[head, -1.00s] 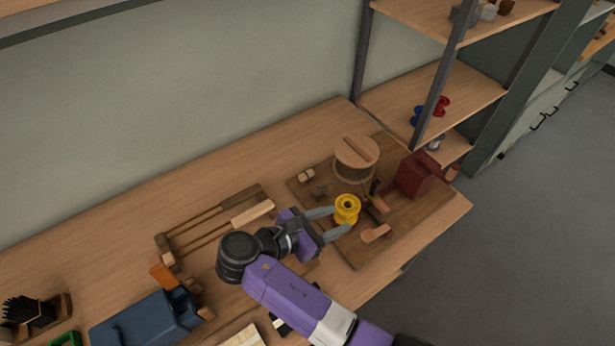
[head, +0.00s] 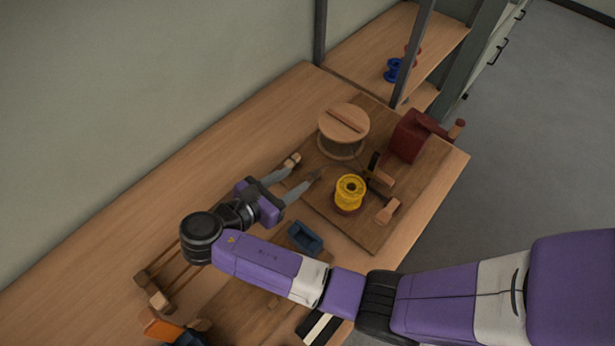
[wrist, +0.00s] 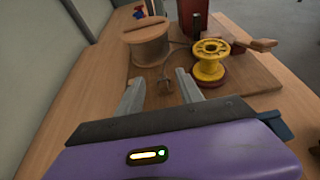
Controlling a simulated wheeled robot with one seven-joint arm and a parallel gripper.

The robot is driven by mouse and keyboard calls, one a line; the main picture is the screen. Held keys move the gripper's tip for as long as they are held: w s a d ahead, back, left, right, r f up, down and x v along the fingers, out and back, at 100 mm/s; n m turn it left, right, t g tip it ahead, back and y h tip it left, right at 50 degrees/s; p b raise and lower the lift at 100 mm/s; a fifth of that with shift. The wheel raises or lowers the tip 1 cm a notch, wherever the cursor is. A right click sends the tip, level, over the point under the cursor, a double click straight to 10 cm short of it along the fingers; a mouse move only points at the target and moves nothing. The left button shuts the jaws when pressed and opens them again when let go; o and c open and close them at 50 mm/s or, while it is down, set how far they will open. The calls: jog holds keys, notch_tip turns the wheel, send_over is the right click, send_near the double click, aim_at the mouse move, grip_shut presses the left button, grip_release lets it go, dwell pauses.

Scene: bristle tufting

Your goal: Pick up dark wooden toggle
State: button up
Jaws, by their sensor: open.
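The dark wooden toggle (head: 316,175) is a small dark brown piece on the brown board, partly hidden by a fingertip in the head view. In the wrist view the toggle (wrist: 166,87) shows small and dark between the two fingers. My gripper (head: 302,174) is open and empty, reaching over the board's left edge. In the wrist view my gripper (wrist: 159,80) has its fingers apart on either side of the toggle. I cannot tell how far above the board the fingertips are.
A paler toggle (head: 293,160) lies by the left fingertip. A wooden drum (head: 341,142) stands behind, a yellow spool (head: 349,191) to the right, and a dark red block (head: 408,135) farther back. A small blue tray (head: 305,238) sits near my arm.

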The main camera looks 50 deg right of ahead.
jog(key=b, duration=0.4)
send_near(313, 175)
jog(key=shift+w+d+f, duration=0.1)
jog(key=shift+d+f, duration=0.35)
jog(key=shift+f, duration=0.05)
jog(key=shift+r+p+x, duration=0.15)
jog(key=shift+p+x, duration=0.2)
jog(key=shift+x, duration=1.55)
jog(key=shift+r+p+x, duration=0.15)
jog(key=shift+p+x, duration=0.15)
jog(key=shift+x, duration=1.6)
jog(key=shift+d, duration=0.1)
grip_shut()
